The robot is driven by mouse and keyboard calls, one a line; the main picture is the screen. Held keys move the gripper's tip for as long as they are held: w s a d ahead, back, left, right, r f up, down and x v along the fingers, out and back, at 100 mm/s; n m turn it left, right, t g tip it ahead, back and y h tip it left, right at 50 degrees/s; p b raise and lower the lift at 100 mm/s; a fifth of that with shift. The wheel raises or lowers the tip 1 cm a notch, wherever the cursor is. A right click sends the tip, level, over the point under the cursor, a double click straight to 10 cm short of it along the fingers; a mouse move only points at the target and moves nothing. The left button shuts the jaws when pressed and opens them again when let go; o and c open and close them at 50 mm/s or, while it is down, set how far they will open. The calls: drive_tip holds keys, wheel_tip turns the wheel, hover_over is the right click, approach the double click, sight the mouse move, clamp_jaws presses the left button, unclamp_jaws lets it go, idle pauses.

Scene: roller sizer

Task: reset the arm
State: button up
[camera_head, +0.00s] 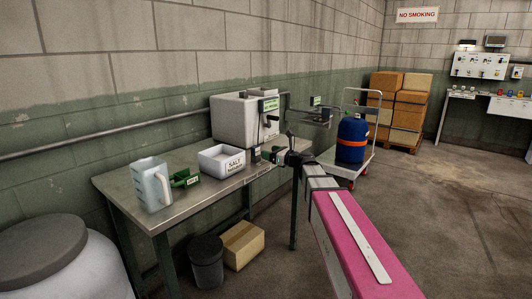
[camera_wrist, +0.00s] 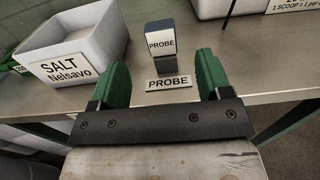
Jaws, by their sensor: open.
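My gripper (camera_wrist: 161,88) shows in the wrist view with its two green fingers spread apart and nothing between them. In the head view my gripper (camera_head: 282,152) is at the front edge of the metal table (camera_head: 190,205), partly hidden by my arm. Beyond the fingers in the wrist view stands a small upright block (camera_wrist: 161,42) marked PROBE, with a PROBE label (camera_wrist: 169,83) on the table edge in front of it. The block is apart from both fingers.
A white SALT bin (camera_wrist: 85,45) stands left of my gripper. A clear jug (camera_head: 151,184), green scoop (camera_head: 185,179) and white machine (camera_head: 240,117) are on the table. A cart (camera_head: 340,162) with a blue container (camera_head: 352,138) stands at right. The floor at right is open.

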idle(0.3)
drive_tip(key=s+d+f+n+g+h, duration=0.25)
drive_tip(key=s+f+n, duration=0.35)
drive_tip(key=f, duration=0.3)
drive_tip(key=s+d+f+n+g+h, duration=0.1)
drive_tip(key=s+f+n+g+h, duration=0.25)
drive_tip(key=s+f+n, duration=0.5)
drive_tip(key=s+d+f+n+g+h, duration=0.5)
drive_tip(key=s+d+f+n+h, duration=0.3)
drive_tip(key=s+d+f+n, duration=0.3)
drive_tip(key=s+d+f, duration=0.2)
drive_tip(key=s, duration=0.1)
drive_tip(key=shift+f, duration=0.4)
